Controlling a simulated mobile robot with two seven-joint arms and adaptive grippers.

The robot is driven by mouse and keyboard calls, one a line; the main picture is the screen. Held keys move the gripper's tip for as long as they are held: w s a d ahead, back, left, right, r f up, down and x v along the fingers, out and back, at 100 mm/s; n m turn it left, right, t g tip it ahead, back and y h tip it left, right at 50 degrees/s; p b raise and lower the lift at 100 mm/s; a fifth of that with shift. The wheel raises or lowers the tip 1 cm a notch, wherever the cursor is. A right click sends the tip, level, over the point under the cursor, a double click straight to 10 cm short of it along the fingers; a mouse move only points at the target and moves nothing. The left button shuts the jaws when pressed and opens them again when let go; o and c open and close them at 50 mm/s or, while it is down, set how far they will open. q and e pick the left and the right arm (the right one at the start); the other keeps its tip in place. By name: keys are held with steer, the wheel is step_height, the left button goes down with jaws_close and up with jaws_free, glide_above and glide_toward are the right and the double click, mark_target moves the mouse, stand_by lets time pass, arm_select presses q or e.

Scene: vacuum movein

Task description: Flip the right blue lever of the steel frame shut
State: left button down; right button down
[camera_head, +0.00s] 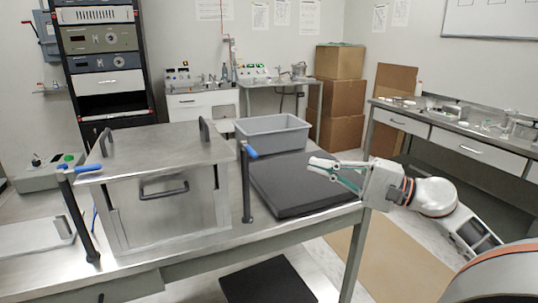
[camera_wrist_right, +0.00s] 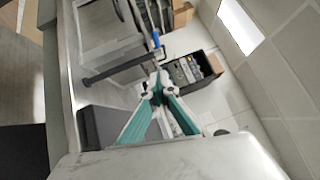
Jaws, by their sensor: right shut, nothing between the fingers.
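The steel frame (camera_head: 205,225) is a box-like metal housing on the table, with a handled front panel (camera_head: 140,213). The right blue lever (camera_head: 249,149) sits atop a black post by the frame's right front corner, its blue end angled down to the right. It also shows in the right wrist view (camera_wrist_right: 156,40), beyond my fingertips. The left blue lever (camera_head: 84,169) tops another black post at the left front. My right gripper (camera_head: 314,166) is shut and empty, right of the right lever and apart from it, above the black pad. It also shows in the wrist view (camera_wrist_right: 154,88).
A black pad (camera_head: 290,195) lies right of the frame, with a grey bin (camera_head: 272,145) behind it. Two upright handles stand on the frame's top. The air between my right gripper and the right lever looks clear. A side bench (camera_head: 455,143) stands at the right.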

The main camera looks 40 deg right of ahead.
mark_target(249, 150)
steer(key=w+a+r+p, duration=0.2)
steer(key=w+a+p, duration=0.1)
steer(key=w+a, duration=0.5)
steer(key=shift+w+a, duration=0.15)
stand_by(0.5)
